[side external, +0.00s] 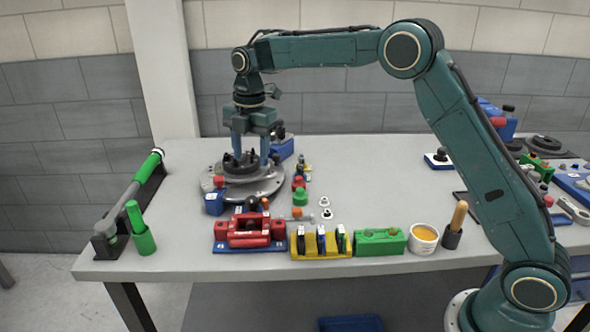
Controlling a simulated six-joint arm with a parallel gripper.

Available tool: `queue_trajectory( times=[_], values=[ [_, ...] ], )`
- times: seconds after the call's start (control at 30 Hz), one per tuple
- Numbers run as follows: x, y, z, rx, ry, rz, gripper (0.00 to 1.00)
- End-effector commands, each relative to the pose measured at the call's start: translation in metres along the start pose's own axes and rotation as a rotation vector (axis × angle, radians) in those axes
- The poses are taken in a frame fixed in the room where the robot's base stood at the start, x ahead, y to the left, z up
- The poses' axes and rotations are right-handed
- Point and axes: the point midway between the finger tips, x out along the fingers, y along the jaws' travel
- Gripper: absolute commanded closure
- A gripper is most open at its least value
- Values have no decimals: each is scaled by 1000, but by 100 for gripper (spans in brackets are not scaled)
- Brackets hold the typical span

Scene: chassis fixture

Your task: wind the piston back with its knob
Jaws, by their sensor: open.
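My gripper (251,155) points straight down over a round grey fixture (268,186). Its two blue fingers are apart, one on each side of a dark round part (238,168) on top of the fixture. I cannot tell whether they touch it. A red caliper-like block (250,238) sits on a blue base at the table's front, nearer the camera than my gripper. A black round knob (252,203) shows just behind that block. I cannot tell which part is the piston or which knob belongs to it.
A yellow rack (322,251), a green block (379,247) and a white cup (424,237) line the front edge. A green-handled bar (128,205) lies at the left. Small red and blue parts crowd the fixture. The table middle, right of the fixture, has free room.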

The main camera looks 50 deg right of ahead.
Motion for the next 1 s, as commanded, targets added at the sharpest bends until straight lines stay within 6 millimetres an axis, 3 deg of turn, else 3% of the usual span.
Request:
queue_trajectory(
  times=[0.7, 1.0],
  values=[
    [101, -1, 0, 1, 1, -2, 46],
    [125, 0, 0, 1, 0, -1, 46]
  ],
)
